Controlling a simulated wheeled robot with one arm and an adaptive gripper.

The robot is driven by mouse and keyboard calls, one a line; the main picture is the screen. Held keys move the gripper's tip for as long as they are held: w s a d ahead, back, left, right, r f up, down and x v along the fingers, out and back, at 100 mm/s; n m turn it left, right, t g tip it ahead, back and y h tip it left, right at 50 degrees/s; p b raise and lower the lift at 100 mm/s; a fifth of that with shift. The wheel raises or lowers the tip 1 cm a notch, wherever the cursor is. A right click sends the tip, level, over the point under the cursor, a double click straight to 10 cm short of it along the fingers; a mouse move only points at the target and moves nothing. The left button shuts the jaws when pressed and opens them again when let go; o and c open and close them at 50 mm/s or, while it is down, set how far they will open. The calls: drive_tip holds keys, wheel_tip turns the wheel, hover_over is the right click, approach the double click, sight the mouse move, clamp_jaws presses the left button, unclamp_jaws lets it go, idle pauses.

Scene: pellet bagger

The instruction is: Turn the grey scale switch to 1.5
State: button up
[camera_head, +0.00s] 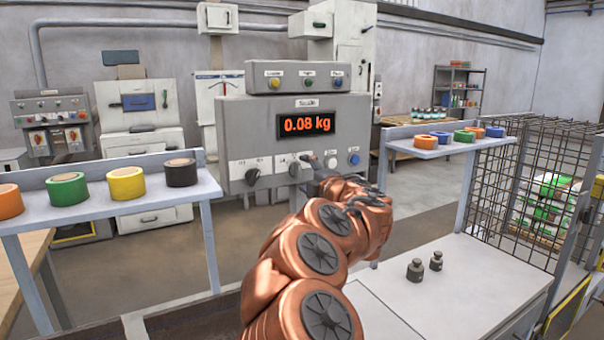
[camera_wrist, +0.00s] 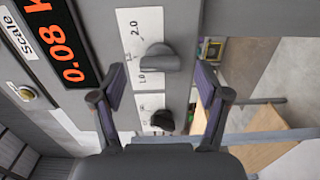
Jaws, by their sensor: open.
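The grey scale switch (camera_wrist: 158,57) sits on a white plate marked 2.0 and 1.0 in the wrist view. In the head view the switch (camera_head: 298,169) shows at the lower panel edge, partly behind my gripper (camera_head: 312,172). In the wrist view my gripper (camera_wrist: 160,82) is open, with one finger on either side of the switch's line and the switch just ahead of the tips. I see no clear contact. I cannot tell which mark the switch points at. The scale display (camera_head: 307,124) reads 0.08 kg.
A black switch (camera_head: 252,176) is beside the grey one; it also shows between the fingers in the wrist view (camera_wrist: 162,120). White (camera_head: 331,162) and blue (camera_head: 354,159) buttons are at the right. Tape rolls stand on a left shelf (camera_head: 100,205). Two weights (camera_head: 415,269) stand on the bench.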

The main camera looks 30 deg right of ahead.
drive_tip(key=s, duration=0.9)
drive_tip(key=shift+a, duration=0.4)
drive_tip(key=shift+s, duration=0.1)
drive_tip(key=shift+r, duration=0.1)
